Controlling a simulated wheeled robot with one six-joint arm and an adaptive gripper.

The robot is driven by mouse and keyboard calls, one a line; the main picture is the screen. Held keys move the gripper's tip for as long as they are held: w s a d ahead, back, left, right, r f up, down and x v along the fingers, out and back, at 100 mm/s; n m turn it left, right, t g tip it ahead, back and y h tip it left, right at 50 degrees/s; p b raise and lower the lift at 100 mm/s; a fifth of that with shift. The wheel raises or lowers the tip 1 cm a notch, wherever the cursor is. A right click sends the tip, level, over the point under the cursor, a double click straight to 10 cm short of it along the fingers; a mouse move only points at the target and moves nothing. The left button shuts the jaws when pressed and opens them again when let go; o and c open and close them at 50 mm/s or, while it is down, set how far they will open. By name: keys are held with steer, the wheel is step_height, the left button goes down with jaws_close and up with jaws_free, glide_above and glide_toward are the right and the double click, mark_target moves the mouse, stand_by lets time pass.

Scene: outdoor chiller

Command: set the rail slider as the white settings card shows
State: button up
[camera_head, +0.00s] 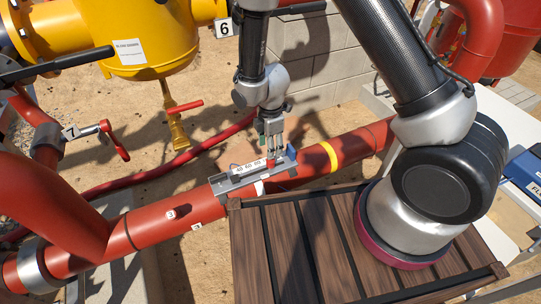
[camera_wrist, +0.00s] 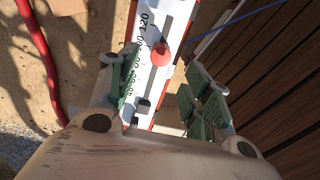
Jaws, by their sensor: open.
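The rail slider (camera_head: 236,183) is a grey metal rail with a white scale strip, mounted along the top of a red pipe. Its red round knob (camera_wrist: 160,54) stands beside the upper numbers of the scale (camera_wrist: 139,47), where 120 and 100 can be read; the exact setting is unclear. My gripper (camera_head: 270,147) is open above the rail. In the wrist view its green-padded fingers (camera_wrist: 162,72) are on either side of the rail, with the knob between them near the tips, apart from both pads. A white card (camera_head: 130,51) on the yellow vessel is too small to read fully.
The red pipe (camera_head: 165,220) runs diagonally below the rail, with a yellow band (camera_head: 329,156). A slatted brown deck (camera_head: 290,250) lies in front. A red-handled valve (camera_head: 112,140) is at left, a block wall (camera_head: 330,62) behind, and a blue case (camera_head: 524,171) at right.

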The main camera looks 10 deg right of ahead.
step_height(320, 180, up, 4)
steer(key=shift+r, duration=0.2)
stand_by(0.4)
steer(key=s+d+m+g+h, duration=0.1)
steer(key=s+d+m+g, duration=0.1)
steer(key=s+d+m, duration=0.25)
steer(key=s+d+r+m+t, duration=0.2)
steer(key=s+d+r+m, duration=0.2)
steer(key=d+r, duration=0.3)
steer(key=s+d+r+m+t, duration=0.2)
steer(key=s+d+r+m, duration=0.3)
steer(key=r, duration=1.1)
steer(key=s+d+r+m+t+y, duration=0.1)
steer(key=s+d+r+m, duration=0.4)
steer(key=r, duration=0.7)
steer(key=d+m+t, duration=0.1)
steer(key=d+m, duration=0.1)
steer(key=d, duration=0.2)
steer(key=shift+d+r+m, duration=0.3)
steer(key=shift+m, duration=0.05)
